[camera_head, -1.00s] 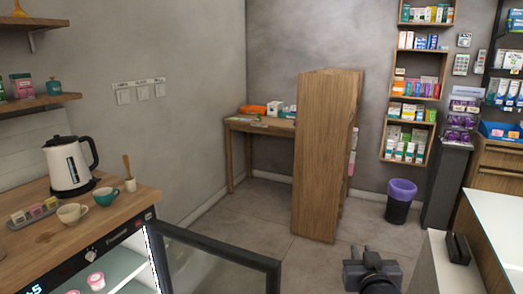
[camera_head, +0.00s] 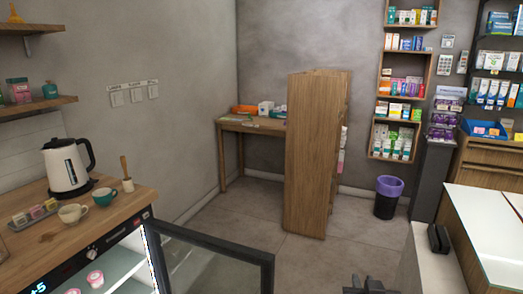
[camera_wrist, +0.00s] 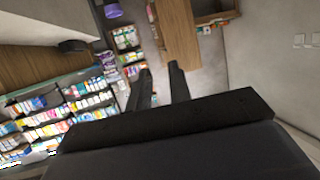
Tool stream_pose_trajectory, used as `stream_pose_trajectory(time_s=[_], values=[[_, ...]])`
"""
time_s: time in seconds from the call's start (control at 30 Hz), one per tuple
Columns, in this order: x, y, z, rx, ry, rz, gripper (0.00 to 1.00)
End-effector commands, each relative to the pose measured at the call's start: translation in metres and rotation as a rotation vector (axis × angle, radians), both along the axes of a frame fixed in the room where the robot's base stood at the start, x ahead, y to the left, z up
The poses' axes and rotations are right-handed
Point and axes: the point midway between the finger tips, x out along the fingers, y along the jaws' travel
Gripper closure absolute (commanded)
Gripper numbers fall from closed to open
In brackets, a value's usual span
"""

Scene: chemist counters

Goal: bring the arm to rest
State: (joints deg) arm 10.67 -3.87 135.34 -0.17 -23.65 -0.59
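My gripper (camera_wrist: 159,68) shows in the wrist view as two dark fingers with a clear gap between them. It is open and nothing is between the fingers. It points out into the room, with the floor and a wooden unit beyond it. In the head view only a small dark top part of my arm (camera_head: 368,286) shows at the bottom edge, right of the middle. The rest of the arm is out of that view.
A small fridge has its glass door (camera_head: 225,262) swung open at lower left, below a wooden counter with a kettle (camera_head: 66,167). A wooden partition (camera_head: 313,150) and a purple-lined bin (camera_head: 389,196) stand ahead. A white-topped counter (camera_head: 485,225) is at right. Floor between is clear.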

Motion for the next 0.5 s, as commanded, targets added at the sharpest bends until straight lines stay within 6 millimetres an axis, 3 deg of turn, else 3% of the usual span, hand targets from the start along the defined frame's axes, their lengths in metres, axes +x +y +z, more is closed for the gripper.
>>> stream_pose_trajectory(time_s=[0.2,0.5], values=[[-0.009,0.011,0.014,-0.011,-0.022,0.026,0.81],[-0.013,0.015,0.018,-0.015,-0.030,0.036,0.81]])
